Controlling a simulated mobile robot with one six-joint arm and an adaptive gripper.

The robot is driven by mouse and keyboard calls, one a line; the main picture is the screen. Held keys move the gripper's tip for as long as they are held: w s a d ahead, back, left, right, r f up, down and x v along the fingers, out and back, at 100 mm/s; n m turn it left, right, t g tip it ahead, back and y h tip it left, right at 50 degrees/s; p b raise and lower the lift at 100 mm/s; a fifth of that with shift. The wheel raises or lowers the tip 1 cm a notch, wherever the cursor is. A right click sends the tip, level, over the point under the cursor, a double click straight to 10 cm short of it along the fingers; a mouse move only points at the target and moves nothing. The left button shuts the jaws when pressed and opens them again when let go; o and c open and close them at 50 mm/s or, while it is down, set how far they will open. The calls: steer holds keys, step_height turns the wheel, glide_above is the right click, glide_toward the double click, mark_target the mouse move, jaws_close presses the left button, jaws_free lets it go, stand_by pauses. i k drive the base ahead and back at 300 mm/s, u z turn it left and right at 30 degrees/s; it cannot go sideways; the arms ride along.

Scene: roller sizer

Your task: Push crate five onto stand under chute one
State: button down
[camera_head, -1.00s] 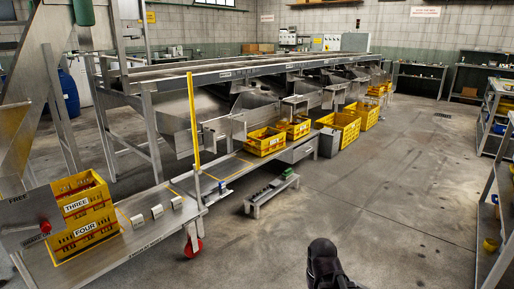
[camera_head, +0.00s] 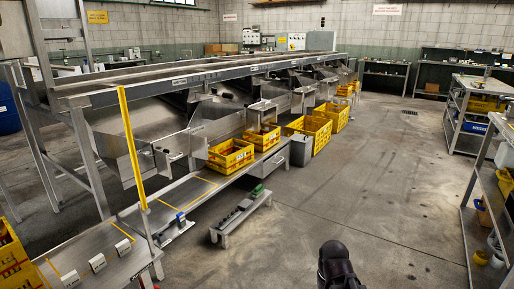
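I cannot read the number five on any crate. A yellow crate (camera_head: 12,262) is cut off at the lower left edge, on the low metal bench. A yellow crate (camera_head: 231,155) with contents sits on the bench under the sizer, with another yellow crate (camera_head: 262,138) behind it. The nearest steel chute (camera_head: 135,140) hangs over the low bench (camera_head: 180,205), where orange lines mark an empty patch. No chute number is readable. A dark end part of my arm, likely my gripper (camera_head: 336,266), shows at the bottom centre, over the floor; its fingers cannot be made out.
A yellow upright post (camera_head: 132,150) stands at the bench's near side. A small low stand (camera_head: 240,215) is on the floor beside the bench. Large yellow crates (camera_head: 318,130) and a grey bin (camera_head: 301,150) stand farther back. Shelves (camera_head: 490,185) line the right. The middle floor is clear.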

mark_target(230, 156)
steer(key=z, duration=0.2)
steer(key=i, duration=1.65)
steer(key=u, duration=0.35)
steer(key=i, duration=0.9)
steer(key=u, duration=0.8)
steer(key=i, duration=1)
steer(key=u, duration=0.4)
